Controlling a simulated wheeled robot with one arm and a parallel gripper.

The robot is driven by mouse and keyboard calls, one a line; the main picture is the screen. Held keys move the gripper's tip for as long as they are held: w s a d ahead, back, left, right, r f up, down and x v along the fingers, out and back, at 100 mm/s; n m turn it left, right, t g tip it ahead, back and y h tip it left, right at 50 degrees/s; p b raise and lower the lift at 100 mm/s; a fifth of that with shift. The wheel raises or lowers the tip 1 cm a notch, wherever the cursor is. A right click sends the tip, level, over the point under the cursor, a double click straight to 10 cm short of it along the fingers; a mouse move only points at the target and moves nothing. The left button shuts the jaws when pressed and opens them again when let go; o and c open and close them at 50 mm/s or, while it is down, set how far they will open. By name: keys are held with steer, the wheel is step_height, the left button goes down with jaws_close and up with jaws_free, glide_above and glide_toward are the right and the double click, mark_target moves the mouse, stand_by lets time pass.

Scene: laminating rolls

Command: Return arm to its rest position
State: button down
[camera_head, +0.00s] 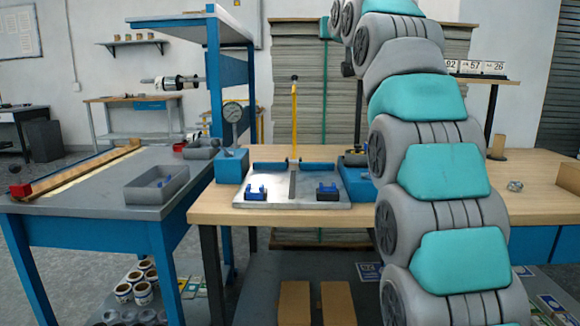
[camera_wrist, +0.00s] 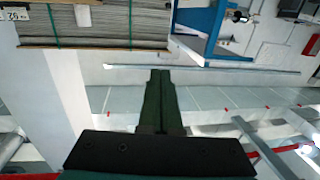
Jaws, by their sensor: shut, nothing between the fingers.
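My arm rises in grey and teal segments up the right half of the head view and leaves through the top edge. My gripper is outside the head view. In the wrist view my gripper (camera_wrist: 160,78) shows as dark green fingers pressed together, with nothing between them. Beyond the fingers are a pale panelled surface and a long thin rail. The wrist view is turned, with the stacked sheets (camera_wrist: 95,22) at its top left.
A wooden workbench (camera_head: 225,208) carries a metal plate fixture (camera_head: 290,203) with blue clamps and a yellow lever (camera_head: 294,120). A blue-legged table (camera_head: 95,205) with a grey tray (camera_head: 157,187) stands at left. A blue post (camera_head: 215,80) rises between them. Stacked sheets (camera_head: 298,90) stand behind.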

steer(key=s+d+f+g+h, duration=0.1)
steer(key=s+f+g, duration=0.3)
steer(key=f, duration=0.7)
steer(key=s+d+f+m+g, duration=0.1)
steer(key=s+d+f+g, duration=0.15)
steer(key=s+f, duration=0.65)
steer(key=s+d+f+g+h, duration=0.1)
steer(key=s+f+g, duration=0.2)
steer(key=f, duration=1)
steer(key=s+f+g, duration=0.3)
steer(key=s+f, duration=0.5)
steer(key=s, duration=0.5)
steer(key=s+d+f+g, duration=0.1)
steer(key=s+f+g, duration=0.2)
steer(key=s+f, duration=0.6)
steer(key=s+f+g, duration=0.4)
steer(key=s+f, duration=0.5)
steer(key=s, duration=0.7)
steer(key=shift+s+d+f, duration=0.15)
steer(key=shift+s+d, duration=0.15)
steer(key=shift+d, duration=0.1)
steer(key=shift+d+m, duration=0.1)
steer(key=shift+m, duration=0.2)
